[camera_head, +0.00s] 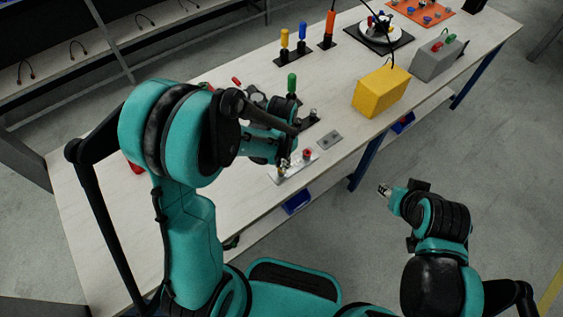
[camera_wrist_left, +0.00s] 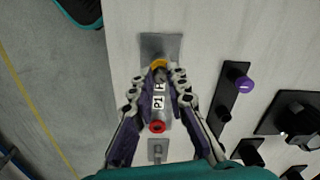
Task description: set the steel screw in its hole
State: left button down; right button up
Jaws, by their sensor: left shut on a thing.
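My left gripper (camera_head: 284,163) comes down over a light metal plate (camera_head: 293,170) near the table's front edge. The left wrist view shows its fingertips (camera_wrist_left: 161,74) close together over the plate, at a yellow ring-shaped part (camera_wrist_left: 159,63). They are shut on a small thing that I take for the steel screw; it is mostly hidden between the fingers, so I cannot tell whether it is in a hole. A red round part (camera_wrist_left: 157,127) stands at the plate's other end, beyond a white P1 label. My right gripper (camera_head: 384,190) hangs off the table, apart from everything; its jaws are too small to judge.
A small grey plate (camera_head: 329,137) lies right of the work plate. A yellow block (camera_head: 380,92) and a grey box (camera_head: 436,60) stand further right. Coloured-handled tools (camera_head: 292,84) stand behind. A purple-topped piece (camera_wrist_left: 244,84) shows in the wrist view. The near-left tabletop is mostly bare.

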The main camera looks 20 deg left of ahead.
pick_arm(q)
jog(key=shift+s, duration=0.2)
jog(key=shift+a+f, duration=0.1)
jog(key=shift+f, duration=0.05)
dwell(0.5)
jog(key=c, duration=1.8)
grip_release()
jog(key=o, duration=0.5)
jog(key=shift+o, duration=0.2)
notch_tip(320, 180, up, 12)
